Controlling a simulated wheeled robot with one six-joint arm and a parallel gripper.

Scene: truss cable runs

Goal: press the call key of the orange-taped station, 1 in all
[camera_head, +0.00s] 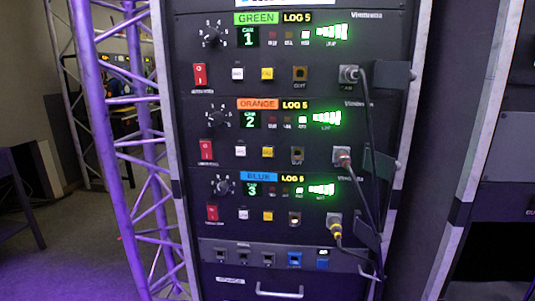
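The orange-taped station (320,120) is the middle of three similar panels in a dark rack, marked by an orange label strip (258,104) reading ORANGE. Its lit display (250,121) shows 2. Below sit a red rocker switch (206,150), a white square key (240,151), a yellow square key (267,152) and a dark square socket (297,154). The small lettering by the keys is too blurred to tell which is the call key. A cable plug (342,155) sits in the connector at the panel's right. My gripper is not in view.
A green-taped station (320,55) is above, a blue-taped one (310,205) below. Black cables (368,115) hang along the rack's right side, near dark brackets (378,163). A purple-lit truss (95,120) stands left. The area before the keys looks clear.

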